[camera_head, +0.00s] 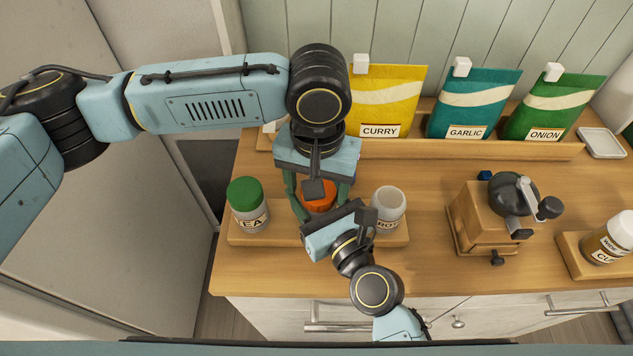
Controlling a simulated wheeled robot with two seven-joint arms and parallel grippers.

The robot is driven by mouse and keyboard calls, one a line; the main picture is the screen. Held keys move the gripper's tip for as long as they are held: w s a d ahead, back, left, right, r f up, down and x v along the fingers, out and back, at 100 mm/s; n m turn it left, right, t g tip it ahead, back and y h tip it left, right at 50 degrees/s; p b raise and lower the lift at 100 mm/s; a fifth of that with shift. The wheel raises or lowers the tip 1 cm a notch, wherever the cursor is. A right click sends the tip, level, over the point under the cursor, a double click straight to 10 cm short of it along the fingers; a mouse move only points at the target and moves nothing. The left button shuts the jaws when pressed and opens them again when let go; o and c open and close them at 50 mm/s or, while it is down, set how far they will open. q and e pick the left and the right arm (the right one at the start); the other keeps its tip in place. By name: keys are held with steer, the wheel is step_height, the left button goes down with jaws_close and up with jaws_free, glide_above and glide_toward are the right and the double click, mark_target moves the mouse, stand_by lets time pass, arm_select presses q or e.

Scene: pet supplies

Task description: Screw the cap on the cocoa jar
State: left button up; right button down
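An orange cap (319,194) is in the middle of a wooden tray (283,238). My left gripper (319,205) points down over it, one finger close on each side; whether they touch the cap is unclear. My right gripper (325,222) comes from the front, low beside the cap. Its body hides its fingertips and whatever is under the cap, so the cocoa jar and its label cannot be made out, nor whether the cap sits on a jar.
On the same tray, a green-capped jar (248,208) stands left and an uncapped pale jar (388,206) right, close to the grippers. Yellow, teal and green packets (474,103) stand behind in a rack. A grinder (492,215) and a white-capped jar (608,240) are right.

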arm_select(q)
steer(key=r, duration=0.4)
steer(key=shift+s+d+r, duration=0.15)
steer(key=shift+d+r, duration=0.05)
steer(key=shift+r, duration=0.1)
steer(key=shift+c, duration=0.4)
steer(key=shift+r+n, duration=1.6)
steer(key=shift+r, duration=0.15)
steer(key=shift+f, duration=0.1)
steer(key=shift+f, duration=4)
